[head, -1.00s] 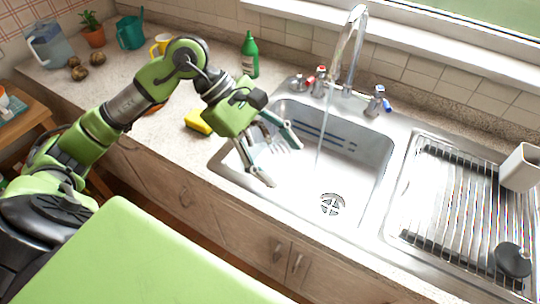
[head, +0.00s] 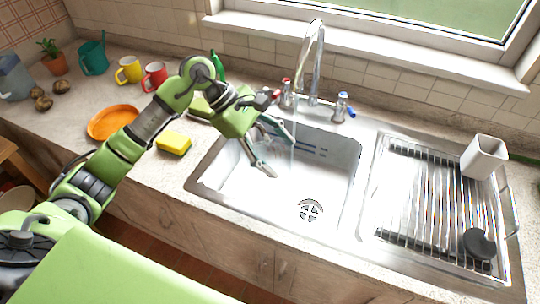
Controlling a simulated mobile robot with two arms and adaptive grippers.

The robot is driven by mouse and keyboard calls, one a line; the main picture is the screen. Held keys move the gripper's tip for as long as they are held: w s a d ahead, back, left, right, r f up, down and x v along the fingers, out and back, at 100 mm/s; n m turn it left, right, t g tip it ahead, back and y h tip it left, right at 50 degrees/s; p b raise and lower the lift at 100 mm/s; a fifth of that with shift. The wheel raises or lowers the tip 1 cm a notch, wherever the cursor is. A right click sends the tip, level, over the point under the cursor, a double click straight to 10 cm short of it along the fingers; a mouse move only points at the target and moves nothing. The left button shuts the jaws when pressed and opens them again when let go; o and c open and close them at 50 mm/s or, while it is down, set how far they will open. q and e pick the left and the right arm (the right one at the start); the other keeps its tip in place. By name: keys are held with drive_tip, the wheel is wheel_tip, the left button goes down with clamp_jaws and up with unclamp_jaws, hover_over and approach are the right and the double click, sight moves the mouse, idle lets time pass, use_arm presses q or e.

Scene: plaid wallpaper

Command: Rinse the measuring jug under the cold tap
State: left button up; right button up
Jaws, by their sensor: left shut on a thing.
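My left gripper (head: 283,159) hangs over the left part of the sink (head: 338,178), fingers spread around a see-through thing that barely shows. I take it to be the measuring jug; its outline, tilt and contents cannot be made out. The curved tap spout (head: 318,40) stands behind the sink. A thin water stream (head: 294,152) falls from it, close to the tip of my far finger. The blue-marked cold tap handle (head: 343,106) is right of the spout; the red-marked handle (head: 286,92) is left. My right gripper is out of view.
A drying rack (head: 440,205) with a pale container (head: 484,157) and a dark round thing (head: 480,243) lies right of the sink. A yellow sponge (head: 174,142), orange plate (head: 113,122), red mug (head: 154,75) and yellow mug (head: 128,69) stand left. A green bottle (head: 217,66) is behind my arm.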

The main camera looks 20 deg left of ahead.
sight(280, 138)
use_arm(q)
drive_tip(key=w, duration=0.2)
drive_tip(key=w+d+f, duration=0.1)
drive_tip(key=w, duration=0.1)
drive_tip(key=w+d+f+b, duration=0.1)
drive_tip(key=w+f+b, duration=0.1)
drive_tip(key=w+b, duration=0.3)
drive_tip(key=shift+w+d+b, duration=0.35)
drive_tip(key=shift+w, duration=1.45)
drive_tip(key=shift+d+f, duration=0.1)
drive_tip(key=shift+f, duration=0.05)
drive_tip(key=shift+s+d, duration=0.1)
drive_tip(key=shift+d, duration=0.3)
drive_tip(key=shift+a+b, duration=0.15)
drive_tip(key=shift+b, duration=0.25)
drive_tip(key=shift+a, duration=0.4)
drive_tip(key=shift+d+b, duration=0.2)
drive_tip(key=shift+b, duration=0.15)
